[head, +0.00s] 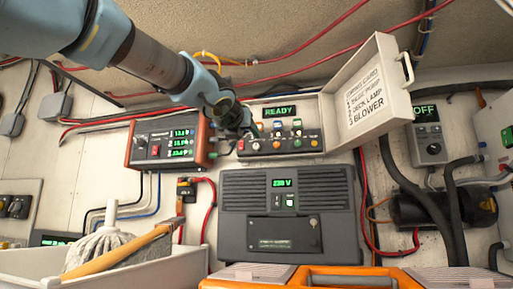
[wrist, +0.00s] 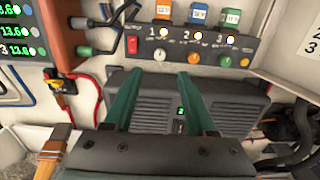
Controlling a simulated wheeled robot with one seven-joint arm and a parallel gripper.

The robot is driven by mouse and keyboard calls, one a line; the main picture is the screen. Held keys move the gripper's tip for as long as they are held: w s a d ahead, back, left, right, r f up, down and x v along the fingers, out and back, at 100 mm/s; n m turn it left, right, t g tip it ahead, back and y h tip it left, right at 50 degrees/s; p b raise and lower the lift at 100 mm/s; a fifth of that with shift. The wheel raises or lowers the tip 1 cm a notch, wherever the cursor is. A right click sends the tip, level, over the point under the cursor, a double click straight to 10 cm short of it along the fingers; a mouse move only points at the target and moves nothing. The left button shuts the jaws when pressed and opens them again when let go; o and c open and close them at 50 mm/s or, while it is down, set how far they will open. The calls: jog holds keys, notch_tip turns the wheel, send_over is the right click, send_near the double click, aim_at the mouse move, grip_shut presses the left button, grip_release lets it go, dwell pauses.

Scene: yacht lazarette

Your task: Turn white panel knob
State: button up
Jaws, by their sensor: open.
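The switch panel (head: 283,146) sits in an open box under a READY display. In the wrist view its lower row has a red button and several knobs. The white knob (wrist: 160,53) is second from the left, below the switch marked 1. My gripper (wrist: 158,80) is open and empty. Its two green fingers are spread, with the white knob beyond the gap between their tips, apart from them. In the head view my gripper (head: 246,132) is at the panel's left end and hides part of it.
The box's lid (head: 369,98) stands open on the right. A red-framed meter (head: 168,141) is close on the left. A dark 230 V unit (head: 287,213) is below. A grey OFF box (head: 429,140) is at right.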

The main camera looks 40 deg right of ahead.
aim_at(256, 146)
jog(key=p+x, duration=0.2)
jog(key=x, duration=0.7)
jog(key=shift+w+d, duration=0.2)
jog(key=shift+d, duration=0.15)
grip_shut()
